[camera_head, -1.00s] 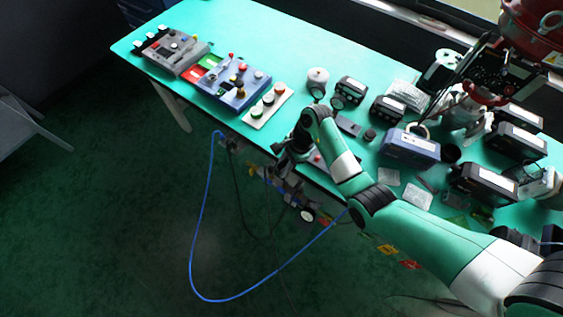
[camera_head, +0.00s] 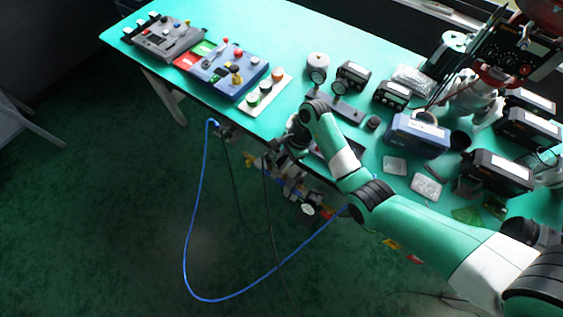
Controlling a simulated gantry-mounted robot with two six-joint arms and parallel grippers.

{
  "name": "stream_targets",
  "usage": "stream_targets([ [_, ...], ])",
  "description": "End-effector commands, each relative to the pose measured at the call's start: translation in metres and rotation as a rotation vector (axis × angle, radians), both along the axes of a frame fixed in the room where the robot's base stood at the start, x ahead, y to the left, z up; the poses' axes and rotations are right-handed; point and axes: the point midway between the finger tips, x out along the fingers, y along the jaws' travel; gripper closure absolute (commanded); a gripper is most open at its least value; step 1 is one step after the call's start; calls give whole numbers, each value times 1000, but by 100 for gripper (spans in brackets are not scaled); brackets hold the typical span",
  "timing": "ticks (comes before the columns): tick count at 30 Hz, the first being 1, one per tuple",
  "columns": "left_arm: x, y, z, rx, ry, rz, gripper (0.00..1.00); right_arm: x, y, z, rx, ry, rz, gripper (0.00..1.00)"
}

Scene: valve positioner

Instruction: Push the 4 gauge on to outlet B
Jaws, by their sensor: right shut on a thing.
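My right gripper (camera_head: 274,160) is at the front edge of the table, at the end of the green and white arm. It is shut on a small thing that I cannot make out. The valve positioner assembly (camera_head: 290,182) hangs below the front edge, close to the gripper, with a white round gauge face (camera_head: 308,210) at its lower end. Two round gauges, one farther left (camera_head: 318,77) and one farther right (camera_head: 340,87), stand by a dark holder (camera_head: 346,110) on the table. Scale numbers and outlet letters are too small to read. My left gripper is not in view.
A blue hose (camera_head: 191,215) loops down from the table edge. A blue control panel (camera_head: 235,75) and a white button plate (camera_head: 265,92) lie left. Several dark boxes and a blue box (camera_head: 417,135) crowd the right. The table's far middle (camera_head: 270,30) is clear.

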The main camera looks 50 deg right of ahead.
Motion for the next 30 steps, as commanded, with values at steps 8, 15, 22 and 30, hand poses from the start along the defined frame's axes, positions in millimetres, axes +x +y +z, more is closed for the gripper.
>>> stream_targets([
  [8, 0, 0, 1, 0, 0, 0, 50, 0, 0, 1, 0, -1, 0, 100],
  [15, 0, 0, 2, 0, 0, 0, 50, 0, 0, 1, 0, 0, 0, 100],
  [22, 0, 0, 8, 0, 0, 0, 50, 1, 0, 2, 0, -1, 1, 100],
  [30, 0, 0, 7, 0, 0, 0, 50, 1, 0, 1, 0, -1, 1, 100],
])
